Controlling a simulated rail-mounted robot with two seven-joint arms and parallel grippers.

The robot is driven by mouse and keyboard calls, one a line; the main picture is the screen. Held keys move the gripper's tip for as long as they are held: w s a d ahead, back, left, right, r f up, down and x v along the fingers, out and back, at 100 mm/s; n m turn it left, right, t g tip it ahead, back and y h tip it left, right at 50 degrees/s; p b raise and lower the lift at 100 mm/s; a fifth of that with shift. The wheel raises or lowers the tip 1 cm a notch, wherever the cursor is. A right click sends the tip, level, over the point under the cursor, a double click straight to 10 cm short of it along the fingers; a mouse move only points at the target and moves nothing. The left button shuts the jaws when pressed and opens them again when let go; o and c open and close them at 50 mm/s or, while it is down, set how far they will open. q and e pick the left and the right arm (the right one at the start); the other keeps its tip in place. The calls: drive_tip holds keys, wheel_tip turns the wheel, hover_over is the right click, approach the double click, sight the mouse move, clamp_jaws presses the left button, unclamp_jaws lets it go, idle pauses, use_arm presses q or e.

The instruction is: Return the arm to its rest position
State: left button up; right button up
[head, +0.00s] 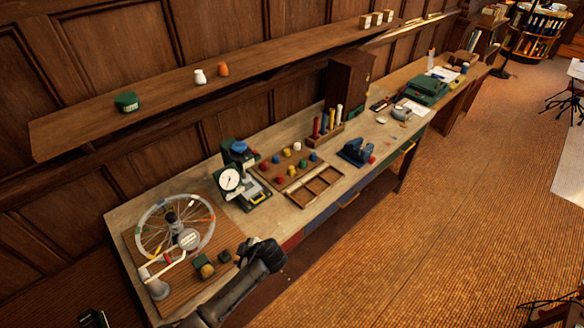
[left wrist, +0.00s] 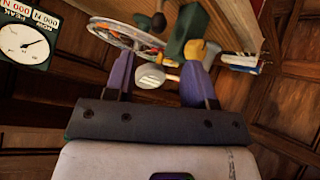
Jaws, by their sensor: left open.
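My left gripper (head: 250,250) is over the near edge of the long workbench (head: 225,218), at the lower middle of the head view. In the left wrist view its two purple fingers (left wrist: 160,72) stand apart, with nothing held between them. A green block with a yellow part (left wrist: 190,42) shows beyond the finger on the right. In the head view two green blocks (head: 203,267) lie just left of the gripper. My right gripper is not visible.
A spoked wheel (head: 152,222) stands left of the gripper, and a dial gauge (head: 229,180) behind it. Colored knobs (head: 297,147), a wooden tray (head: 312,188) and a blue vise (head: 356,151) stand farther right. A shelf (head: 160,98) runs above.

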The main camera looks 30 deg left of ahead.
use_arm(q)
drive_tip(key=w+d+r+m+t+h, duration=0.2)
drive_tip(key=d+r+m, duration=0.15)
drive_tip(key=m, duration=0.55)
drive_tip(key=w+d+r+m+t+h, duration=0.25)
drive_tip(key=r+m, duration=0.25)
drive_tip(key=m, duration=0.5)
drive_tip(key=s+d+r+m+t+h+p, duration=0.25)
drive_tip(key=s+d+r+m, duration=0.3)
drive_tip(key=r, duration=0.35)
drive_tip(key=s+d+f+g+h+p, duration=0.1)
drive_tip(key=s+f+g, duration=0.1)
drive_tip(key=s, duration=1.1)
drive_tip(key=s+d+f+n+g+h+p, duration=0.1)
drive_tip(key=s+f+p, duration=0.1)
drive_tip(key=s, duration=1.1)
drive_tip(key=shift+s+d+f+g, duration=0.15)
drive_tip(key=shift+d+f+g, duration=0.15)
drive_tip(key=shift+f+g, duration=0.1)
